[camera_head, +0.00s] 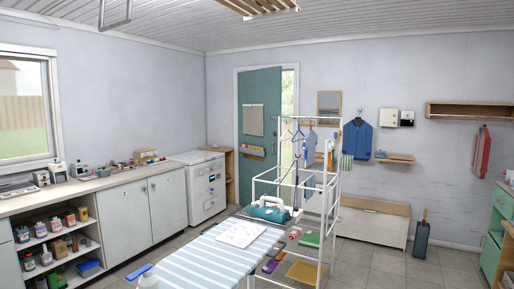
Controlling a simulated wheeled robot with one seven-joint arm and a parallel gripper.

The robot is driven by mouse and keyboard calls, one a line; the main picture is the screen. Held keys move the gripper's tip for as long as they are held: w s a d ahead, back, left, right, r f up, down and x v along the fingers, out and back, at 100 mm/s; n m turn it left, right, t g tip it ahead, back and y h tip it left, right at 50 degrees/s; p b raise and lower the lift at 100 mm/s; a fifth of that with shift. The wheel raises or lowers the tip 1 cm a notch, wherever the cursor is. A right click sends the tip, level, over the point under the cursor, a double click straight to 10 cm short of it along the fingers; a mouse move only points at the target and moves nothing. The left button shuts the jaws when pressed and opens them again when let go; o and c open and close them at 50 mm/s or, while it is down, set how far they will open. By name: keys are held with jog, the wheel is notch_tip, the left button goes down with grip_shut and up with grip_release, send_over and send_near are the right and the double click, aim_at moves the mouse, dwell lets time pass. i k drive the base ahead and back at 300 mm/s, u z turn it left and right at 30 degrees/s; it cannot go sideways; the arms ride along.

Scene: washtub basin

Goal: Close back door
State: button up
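The back door (258,101) is a teal leaf in a white frame in the far wall. It stands partly open. Its right edge is away from the frame, and daylight and greenery show through the gap on the right. A pale sheet and small shelf-like holders are on its face. The lower part of the door is partly hidden behind the white rack and the things on it. My gripper is not in view.
A striped ironing board (212,262) fills the near middle, with a white wire rack (334,215) behind it, between me and the door. Cabinets (125,222) line the left wall. Grey floor (385,265) is clear at the right, before a low bench (372,222).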

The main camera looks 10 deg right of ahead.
aim_at(261, 86)
jog(key=u, duration=1.5)
jog(key=i, duration=4.6)
jog(key=z, duration=2.5)
jog(key=i, duration=5.8)
